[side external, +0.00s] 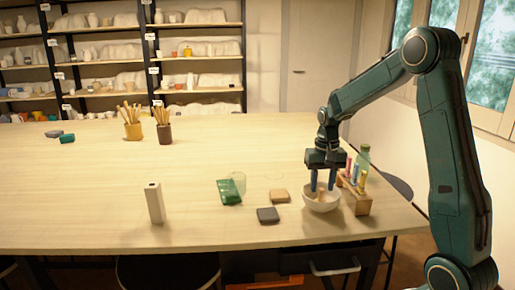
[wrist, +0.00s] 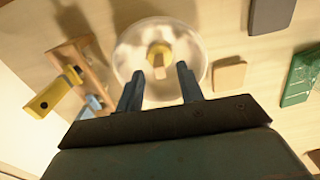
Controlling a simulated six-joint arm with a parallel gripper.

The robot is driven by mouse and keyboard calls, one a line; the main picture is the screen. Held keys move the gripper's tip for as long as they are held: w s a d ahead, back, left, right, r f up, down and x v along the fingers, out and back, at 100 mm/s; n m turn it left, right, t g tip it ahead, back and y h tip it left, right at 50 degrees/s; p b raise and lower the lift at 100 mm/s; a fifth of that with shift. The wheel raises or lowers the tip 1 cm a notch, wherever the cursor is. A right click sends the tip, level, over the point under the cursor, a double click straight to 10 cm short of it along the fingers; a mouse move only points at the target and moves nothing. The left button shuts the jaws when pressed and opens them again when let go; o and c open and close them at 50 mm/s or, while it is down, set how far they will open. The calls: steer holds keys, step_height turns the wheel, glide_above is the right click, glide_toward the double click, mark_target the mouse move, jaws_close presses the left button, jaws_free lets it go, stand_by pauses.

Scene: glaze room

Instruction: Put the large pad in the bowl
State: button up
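The white bowl (side external: 329,204) stands near the right end of the table; it also shows in the wrist view (wrist: 130,55). A small yellow and tan piece (wrist: 158,52) is inside it. My gripper (side external: 323,187) is over the bowl, pointing down. Its two fingers (wrist: 160,70) are apart, with no pad between them. A dark grey pad (side external: 268,215) lies flat left of the bowl, partly cut off in the wrist view (wrist: 270,14). A smaller-looking tan pad (side external: 279,196) lies between it and the bowl; it also shows in the wrist view (wrist: 229,75).
A wooden rack (side external: 355,197) with coloured tools stands close right of the bowl, a green bottle (side external: 363,158) behind it. A green packet (side external: 229,193) lies left of the pads. A white block (side external: 155,203) stands farther left. Brush pots (side external: 164,134) are at the back.

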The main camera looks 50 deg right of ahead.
mark_target(321, 190)
steer(key=shift+r, duration=0.1)
steer(key=shift+r, duration=3.4)
steer(key=shift+s+a+r, duration=0.1)
steer(key=shift+a+r, duration=0.15)
steer(key=shift+a, duration=0.1)
steer(key=s+a+r+n+t, duration=0.2)
steer(key=s+a+r+n, duration=0.3)
steer(key=a, duration=0.6)
steer(key=s+a+n+t, duration=0.3)
steer(key=s+a, duration=0.6)
steer(key=s, duration=0.3)
steer(key=shift+s+r+n+t, duration=0.3)
steer(key=shift+s+r+n, duration=0.1)
steer(key=shift+n, duration=0.1)
